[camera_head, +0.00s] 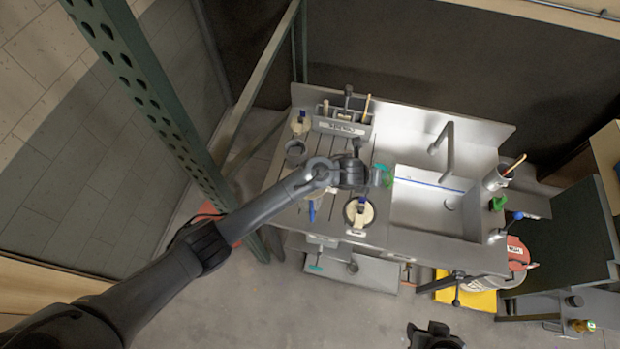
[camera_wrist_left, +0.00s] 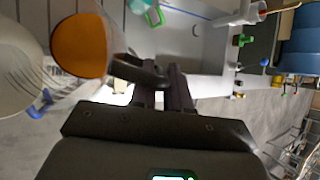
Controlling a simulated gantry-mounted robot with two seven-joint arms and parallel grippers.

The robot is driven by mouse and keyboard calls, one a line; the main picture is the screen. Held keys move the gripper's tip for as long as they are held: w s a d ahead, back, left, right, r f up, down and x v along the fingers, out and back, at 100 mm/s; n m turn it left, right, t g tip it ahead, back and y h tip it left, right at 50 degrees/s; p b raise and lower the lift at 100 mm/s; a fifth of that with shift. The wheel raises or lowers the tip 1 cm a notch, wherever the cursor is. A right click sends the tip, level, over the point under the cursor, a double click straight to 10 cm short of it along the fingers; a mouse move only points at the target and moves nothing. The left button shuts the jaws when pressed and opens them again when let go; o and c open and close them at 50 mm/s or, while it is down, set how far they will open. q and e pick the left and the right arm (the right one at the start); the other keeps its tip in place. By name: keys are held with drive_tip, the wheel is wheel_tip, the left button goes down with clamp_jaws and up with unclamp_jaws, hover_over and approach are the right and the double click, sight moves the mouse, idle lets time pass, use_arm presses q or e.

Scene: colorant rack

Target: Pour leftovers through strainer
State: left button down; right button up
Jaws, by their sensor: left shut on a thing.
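My left gripper (camera_head: 368,176) is over the left part of the sink bench. In the left wrist view, the left gripper (camera_wrist_left: 165,88) is shut on the dark handle of a cup with orange contents (camera_wrist_left: 80,45). The head view does not show this cup clearly. A pale round container (camera_wrist_left: 18,72) with a blue part is beside the cup in the wrist view. In the head view, a round cream container (camera_head: 360,211) with a blue-handled piece on top stands below my gripper. I cannot tell which piece is the strainer. My right gripper (camera_head: 432,335) is at the bottom edge.
The sink basin (camera_head: 420,215) with a tall tap (camera_head: 448,148) is to the right. A tool holder (camera_head: 342,126) is at the back. A yellow item (camera_head: 466,292) is below.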

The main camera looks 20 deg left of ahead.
use_arm(q)
drive_tip(key=a+h, duration=0.1)
drive_tip(key=s+a+r+t+h, duration=0.1)
drive_tip(key=h, duration=0.1)
drive_tip(key=shift+s+a+r+n, duration=0.1)
drive_tip(key=shift+a+n, duration=0.2)
drive_tip(key=shift+a+r+t+h+b, duration=0.1)
drive_tip(key=shift+a+t+h+b, duration=0.25)
drive_tip(key=shift+t, duration=0.15)
drive_tip(key=shift+s, duration=0.1)
drive_tip(key=shift+s+a+n+t+h+b, duration=0.15)
drive_tip(key=shift+a+n+t+h+b, duration=0.3)
drive_tip(key=shift+h+b, duration=0.4)
idle(0.6)
drive_tip(key=shift+s+a+t+h, duration=0.15)
drive_tip(key=shift+a+t+h, duration=0.15)
drive_tip(key=shift+h, duration=0.1)
drive_tip(key=shift+s+a+t+h+b, duration=0.15)
drive_tip(key=shift+a+t+h+b, duration=0.25)
drive_tip(key=shift+h+b, duration=0.25)
drive_tip(key=shift+s+a+n+t+h+b, duration=0.15)
drive_tip(key=shift+a+n+t+h+b, duration=0.15)
drive_tip(key=shift+b, duration=0.2)
idle(1.0)
